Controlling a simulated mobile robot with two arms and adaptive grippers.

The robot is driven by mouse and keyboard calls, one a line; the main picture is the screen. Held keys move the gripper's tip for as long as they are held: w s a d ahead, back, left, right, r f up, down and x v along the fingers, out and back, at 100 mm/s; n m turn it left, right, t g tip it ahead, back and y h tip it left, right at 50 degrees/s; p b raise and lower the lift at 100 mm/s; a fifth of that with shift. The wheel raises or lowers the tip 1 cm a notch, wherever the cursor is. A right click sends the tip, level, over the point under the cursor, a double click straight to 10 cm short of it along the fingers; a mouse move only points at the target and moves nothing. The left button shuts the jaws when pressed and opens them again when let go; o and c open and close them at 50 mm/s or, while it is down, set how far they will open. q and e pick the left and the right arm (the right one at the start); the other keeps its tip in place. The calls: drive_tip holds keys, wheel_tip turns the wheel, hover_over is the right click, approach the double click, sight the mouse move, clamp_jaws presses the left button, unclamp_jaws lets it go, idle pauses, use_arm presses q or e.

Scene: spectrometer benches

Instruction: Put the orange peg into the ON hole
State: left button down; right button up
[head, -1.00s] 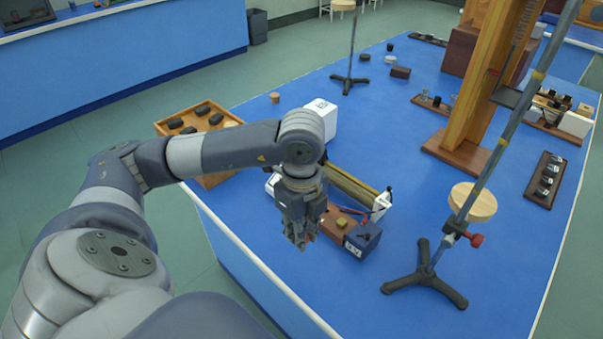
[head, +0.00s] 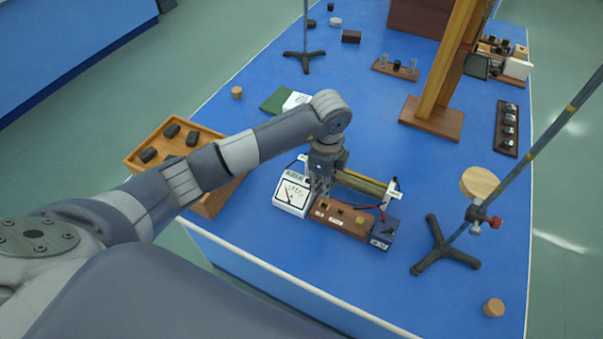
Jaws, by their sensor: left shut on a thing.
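My left gripper (head: 320,190) points down over the left end of a brown wooden switch block (head: 330,220) with pale labels and small square brass-coloured plates. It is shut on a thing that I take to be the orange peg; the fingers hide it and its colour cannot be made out. The ON hole cannot be told apart at this size, and I cannot tell whether the fingertips touch the block. My right gripper is not in view.
A white meter (head: 292,194) stands close left of the gripper. A dark blue box (head: 384,233) adjoins the block's right end; a coil (head: 362,184) lies behind. A wooden tray (head: 150,140) is at left.

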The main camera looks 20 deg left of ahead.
use_arm(q)
drive_tip(key=shift+w+d+f, duration=0.1)
drive_tip(key=shift+d+f, duration=0.15)
drive_tip(key=shift+d, duration=0.05)
drive_tip(key=shift+d+f+b, duration=0.1)
drive_tip(key=shift+f+b, duration=0.2)
drive_tip(key=shift+b, duration=0.25)
drive_tip(key=shift+f+b, duration=0.4)
drive_tip(key=shift+f, duration=0.15)
drive_tip(key=shift+f+b, duration=0.65)
drive_tip(key=shift+f, duration=0.3)
drive_tip(key=shift+f+b, duration=0.7)
drive_tip(key=shift+f, duration=0.05)
drive_tip(key=shift+f+b, duration=0.3)
drive_tip(key=shift+f, duration=0.2)
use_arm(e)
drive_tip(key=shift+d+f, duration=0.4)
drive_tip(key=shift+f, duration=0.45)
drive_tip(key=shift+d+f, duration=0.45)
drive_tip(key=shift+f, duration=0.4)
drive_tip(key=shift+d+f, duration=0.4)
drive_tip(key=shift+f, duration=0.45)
